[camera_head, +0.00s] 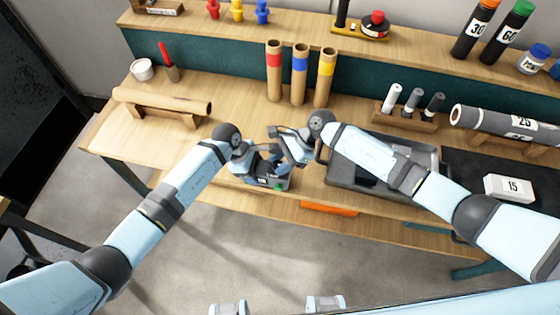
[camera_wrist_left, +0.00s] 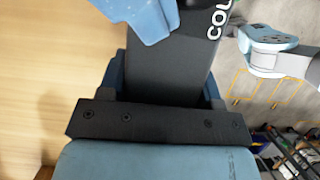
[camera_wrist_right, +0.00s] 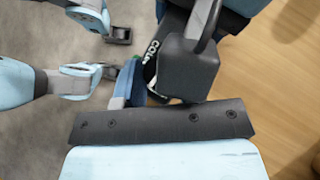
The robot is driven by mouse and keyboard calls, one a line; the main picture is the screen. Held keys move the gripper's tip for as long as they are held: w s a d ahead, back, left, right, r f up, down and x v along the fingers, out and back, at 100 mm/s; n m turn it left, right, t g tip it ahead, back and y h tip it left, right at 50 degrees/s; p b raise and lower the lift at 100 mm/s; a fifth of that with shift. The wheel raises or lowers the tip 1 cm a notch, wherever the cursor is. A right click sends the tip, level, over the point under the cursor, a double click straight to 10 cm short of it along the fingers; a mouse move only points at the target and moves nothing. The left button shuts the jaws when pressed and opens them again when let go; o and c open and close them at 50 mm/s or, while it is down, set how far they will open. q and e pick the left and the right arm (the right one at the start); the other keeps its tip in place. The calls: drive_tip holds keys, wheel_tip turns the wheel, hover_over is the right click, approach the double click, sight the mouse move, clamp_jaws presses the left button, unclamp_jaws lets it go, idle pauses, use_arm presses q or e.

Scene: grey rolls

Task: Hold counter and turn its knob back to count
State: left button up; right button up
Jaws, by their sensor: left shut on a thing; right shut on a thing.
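The counter (camera_head: 266,171) is a small dark box near the front edge of the bench. Its body fills the middle of the left wrist view (camera_wrist_left: 168,60), with white letters "COU". My left gripper (camera_head: 251,166) is shut on the counter's body from the left. My right gripper (camera_head: 289,148) is at the counter's right side, shut on a part that looks like its knob. In the right wrist view a dark grey block with a rod (camera_wrist_right: 187,68), apparently the knob, sits before the gripper, with the lettering beside it. The grippers hide much of the counter.
A grey tray (camera_head: 427,153) stands right of the counter, under my right arm. Cardboard tubes with red, blue and yellow bands (camera_head: 299,80) stand behind. A brown roll on a stand (camera_head: 160,101) lies left. An orange item (camera_head: 330,209) is at the front edge.

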drive_tip(key=shift+m+t, duration=0.3)
drive_tip(key=shift+m, duration=0.1)
drive_tip(key=m+t, duration=0.2)
drive_tip(key=m, duration=0.1)
drive_tip(key=m+t, duration=0.2)
drive_tip(key=shift+s, duration=0.25)
drive_tip(key=m+t, duration=0.1)
drive_tip(key=m, duration=0.1)
drive_tip(key=m+t, duration=0.2)
drive_tip(key=shift+s+a+h, duration=0.1)
drive_tip(key=shift+a+h, duration=0.05)
drive_tip(key=shift+h, duration=0.25)
drive_tip(key=shift+m+t+h, duration=0.4)
drive_tip(key=shift+m+t, duration=0.1)
drive_tip(key=shift+m, duration=0.4)
drive_tip(key=o, duration=0.9)
drive_tip(key=v, duration=1.2)
drive_tip(key=shift+s, duration=0.2)
